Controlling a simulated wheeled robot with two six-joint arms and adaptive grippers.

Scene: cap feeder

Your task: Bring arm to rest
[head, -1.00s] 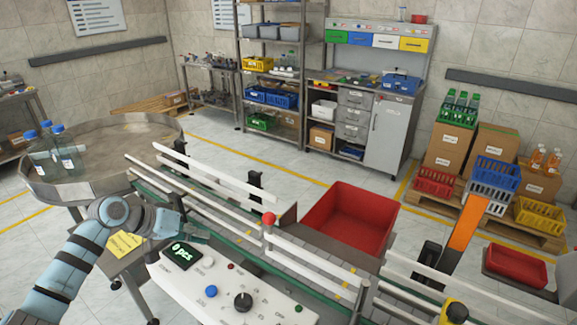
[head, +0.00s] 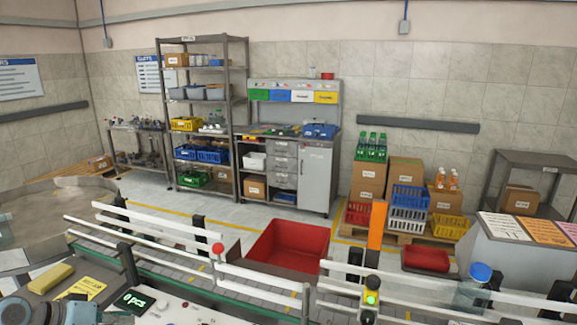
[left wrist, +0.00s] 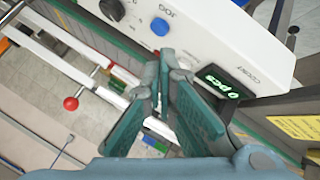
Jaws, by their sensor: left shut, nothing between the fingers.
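My left gripper (left wrist: 165,75) shows in the left wrist view with its green-padded fingers together and nothing held. It is over the conveyor's edge beside the white control panel (left wrist: 222,30), close to the "0 pcs" display (left wrist: 224,84). In the head view only part of my left arm shows at the bottom left corner, by the display (head: 134,300). My right arm and gripper are not in view.
White guard rails (head: 150,235) line the conveyor, with a red ball knob (head: 218,248). A red bin (head: 287,250) stands behind it. A blue-capped bottle (head: 474,290) is at the right, near a lit green stack light (head: 371,298). A yellow block (head: 50,278) lies at the left.

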